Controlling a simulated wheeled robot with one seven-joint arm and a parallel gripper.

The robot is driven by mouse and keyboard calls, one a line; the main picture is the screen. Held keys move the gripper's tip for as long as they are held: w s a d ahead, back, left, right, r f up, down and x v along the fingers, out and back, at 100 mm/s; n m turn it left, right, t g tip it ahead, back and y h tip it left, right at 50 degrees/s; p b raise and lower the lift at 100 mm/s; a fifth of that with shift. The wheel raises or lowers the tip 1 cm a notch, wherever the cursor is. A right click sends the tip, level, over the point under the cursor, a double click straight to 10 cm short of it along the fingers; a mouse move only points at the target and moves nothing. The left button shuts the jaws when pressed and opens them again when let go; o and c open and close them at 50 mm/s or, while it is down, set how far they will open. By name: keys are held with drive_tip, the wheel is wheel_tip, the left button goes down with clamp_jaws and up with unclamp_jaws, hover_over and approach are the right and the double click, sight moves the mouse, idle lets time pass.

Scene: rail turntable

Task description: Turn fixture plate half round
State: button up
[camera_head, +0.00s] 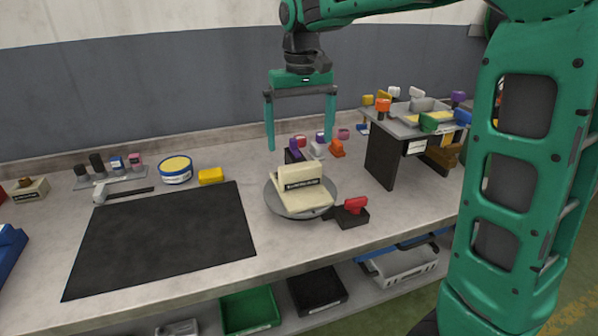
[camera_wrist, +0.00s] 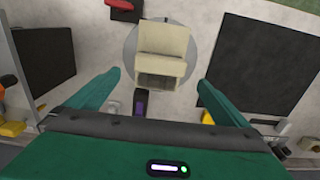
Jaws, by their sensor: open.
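The fixture plate is a round grey disc (camera_head: 270,196) on the bench, right of the black mat. A cream L-shaped block (camera_head: 301,189) with a dark label stands on it. In the wrist view the disc (camera_wrist: 131,45) lies ahead of the fingers, with the cream block (camera_wrist: 162,45) upon it. My gripper (camera_head: 300,146) is open and empty, fingers pointing down, above and behind the plate. In the wrist view my gripper (camera_wrist: 158,82) shows its two green fingers spread wide, apart from the block. A black and purple piece (camera_wrist: 139,103) stands beside the disc between them.
A red-topped black clamp (camera_head: 351,212) sits at the disc's front right. Small coloured parts (camera_head: 336,148) stand behind it. A raised stand (camera_head: 384,156) with several parts is at the right. The black mat (camera_head: 160,240) on the left is clear.

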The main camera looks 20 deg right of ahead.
sight(300, 165)
wheel_tip(300, 165, down, 11)
drive_tip(key=shift+r, duration=0.2)
idle(0.3)
drive_tip(key=c, duration=1.4)
